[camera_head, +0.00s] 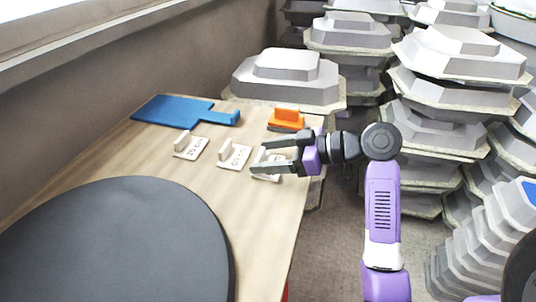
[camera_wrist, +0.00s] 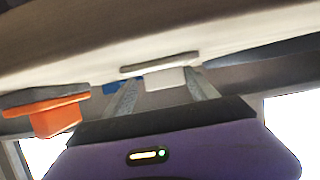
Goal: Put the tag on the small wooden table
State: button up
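Three white tags with upright grips and dark lettering lie in a row on a light wooden table (camera_head: 262,222): the left tag (camera_head: 190,147), the middle tag (camera_head: 233,155) and the right tag (camera_head: 267,176). My gripper (camera_head: 259,156) is open at the right tag, its fingers partly hiding it. In the wrist view, a white grip (camera_wrist: 165,78) on a thin base shows between the two spread fingers (camera_wrist: 160,98), with gaps at both sides. I cannot tell whether this wooden table is the small one named.
A blue paddle-shaped board (camera_head: 172,111) and an orange block-handled object (camera_head: 286,120) lie at the table's back. A large dark disc (camera_head: 115,245) covers the front left. Stacked grey moulds (camera_head: 455,95) crowd the right and back. Grey floor (camera_head: 335,225) shows right of the table.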

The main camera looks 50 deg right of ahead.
jog(key=shift+o, duration=0.2)
jog(key=shift+r, duration=0.25)
jog(key=v, duration=1.2)
jog(key=shift+b, duration=0.35)
jog(key=shift+f, duration=0.15)
